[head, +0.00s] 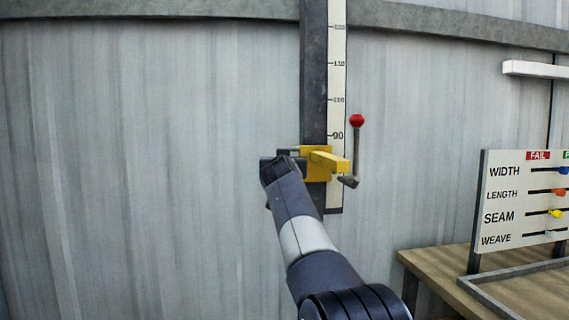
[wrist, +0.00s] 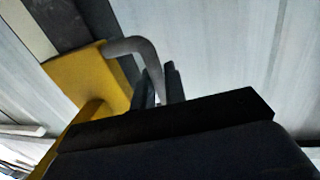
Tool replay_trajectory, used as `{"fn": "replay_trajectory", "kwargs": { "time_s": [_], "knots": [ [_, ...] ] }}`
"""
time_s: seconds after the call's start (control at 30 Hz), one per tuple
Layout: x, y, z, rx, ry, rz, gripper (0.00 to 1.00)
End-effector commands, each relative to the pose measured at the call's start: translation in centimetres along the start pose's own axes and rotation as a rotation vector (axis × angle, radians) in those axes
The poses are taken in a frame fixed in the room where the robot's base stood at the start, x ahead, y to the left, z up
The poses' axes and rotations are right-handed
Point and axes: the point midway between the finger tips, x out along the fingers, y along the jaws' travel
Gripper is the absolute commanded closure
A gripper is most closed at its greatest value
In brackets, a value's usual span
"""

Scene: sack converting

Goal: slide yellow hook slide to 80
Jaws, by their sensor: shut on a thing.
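The yellow hook slide (head: 318,172) sits on a dark vertical rail (head: 313,70) beside a white scale strip (head: 337,75), just below the 90 mark. Its yellow arm sticks out to the right and hides the scale there, so its exact reading cannot be told. The yellow slide also fills the left of the wrist view (wrist: 85,75), with a grey curved hook (wrist: 135,46) on its side. My gripper (head: 283,158) is left of the slide. In the wrist view, its fingers (wrist: 160,85) are shut on the hook; the exact contact is partly hidden.
A lever with a red knob (head: 357,120) stands just right of the slide. A wooden table (head: 440,262) at the lower right bears a board (head: 505,215) with labelled sliders. A white bar (head: 535,69) is on the wall at right. The wall left of the rail is clear.

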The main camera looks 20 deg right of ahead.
Motion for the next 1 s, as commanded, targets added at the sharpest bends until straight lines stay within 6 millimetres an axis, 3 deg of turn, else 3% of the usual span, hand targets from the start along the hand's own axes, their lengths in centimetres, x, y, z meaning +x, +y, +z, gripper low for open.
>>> {"fn": "replay_trajectory", "kwargs": {
  "time_s": [0.03, 0.2, 0.77, 0.8, 1.0],
  "knots": [
    [0.1, 0.0, 1.5, 0.000, -0.006, 0.001, 1.00],
    [0.1, 0.0, 2.6, 0.000, -0.005, 0.001, 1.00],
    [0.1, 0.0, 3.4, -0.001, -0.011, 0.002, 1.00],
    [0.1, 0.0, 3.5, -0.001, -0.012, 0.002, 0.85],
    [0.1, 0.0, 3.2, -0.001, -0.006, 0.001, 0.71]
  ]
}}
